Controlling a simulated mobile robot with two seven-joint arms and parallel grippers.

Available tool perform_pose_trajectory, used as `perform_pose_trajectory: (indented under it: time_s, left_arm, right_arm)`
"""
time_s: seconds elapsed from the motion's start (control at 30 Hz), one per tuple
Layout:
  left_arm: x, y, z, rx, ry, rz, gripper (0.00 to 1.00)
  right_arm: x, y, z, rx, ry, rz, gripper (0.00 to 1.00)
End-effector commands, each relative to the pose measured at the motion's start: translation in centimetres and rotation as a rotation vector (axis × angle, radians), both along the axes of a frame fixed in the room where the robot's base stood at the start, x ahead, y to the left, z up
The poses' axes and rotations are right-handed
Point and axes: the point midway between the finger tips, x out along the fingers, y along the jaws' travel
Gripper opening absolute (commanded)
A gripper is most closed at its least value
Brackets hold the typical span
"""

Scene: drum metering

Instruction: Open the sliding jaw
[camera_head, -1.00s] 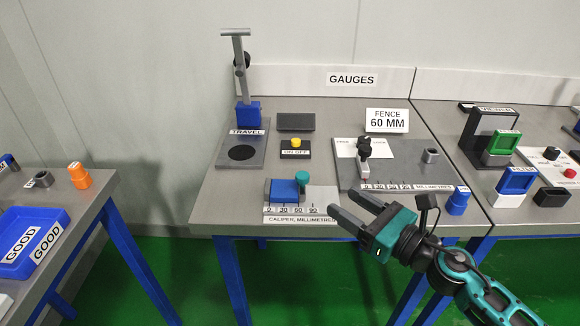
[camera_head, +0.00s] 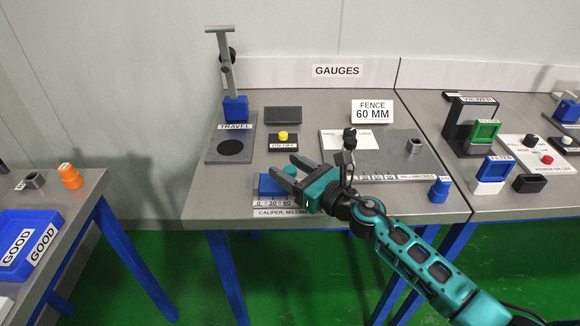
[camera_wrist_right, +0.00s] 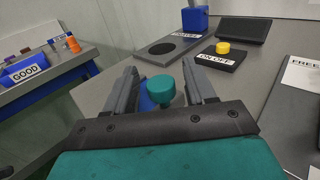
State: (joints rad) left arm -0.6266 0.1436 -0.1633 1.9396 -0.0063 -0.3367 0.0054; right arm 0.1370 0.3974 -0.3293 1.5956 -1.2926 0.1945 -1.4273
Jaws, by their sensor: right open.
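The caliper gauge sits at the front of the gauges table, with a millimetre scale and a label (camera_head: 275,212) along its front edge. Its blue block (camera_head: 267,187) shows left of my right gripper. The teal round knob (camera_wrist_right: 161,88) shows between my right gripper's two fingers in the right wrist view, with a little blue beneath it. My right gripper (camera_head: 283,167) is open over the caliper, and its fingers appear apart from the knob. The gripper hides the right part of the caliper in the head view. My left gripper is out of view.
The travel stand (camera_head: 231,147) and the ON-OFF box with a yellow button (camera_head: 283,136) stand behind the caliper. The fence plate (camera_head: 395,143) lies to the right, with a blue knob (camera_head: 439,190) near the front edge. Bare tabletop lies left of the caliper.

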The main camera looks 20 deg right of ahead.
Motion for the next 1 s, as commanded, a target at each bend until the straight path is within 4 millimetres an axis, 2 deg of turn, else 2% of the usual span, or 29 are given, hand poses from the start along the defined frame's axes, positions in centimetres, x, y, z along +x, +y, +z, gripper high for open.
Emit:
perform_pose_trajectory:
  time_s: [0.3,0.87,1.0]
  left_arm:
    - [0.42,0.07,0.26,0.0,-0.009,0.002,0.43]
    - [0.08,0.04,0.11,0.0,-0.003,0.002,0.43]
    - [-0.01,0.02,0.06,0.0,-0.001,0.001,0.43]
  right_arm:
    - [0.17,0.13,-0.03,0.0,0.0,0.0,0.54]
    - [0.14,0.09,-0.02,0.0,0.0,0.0,0.0]
    - [0.14,0.09,-0.03,0.0,0.0,0.0,0.0]
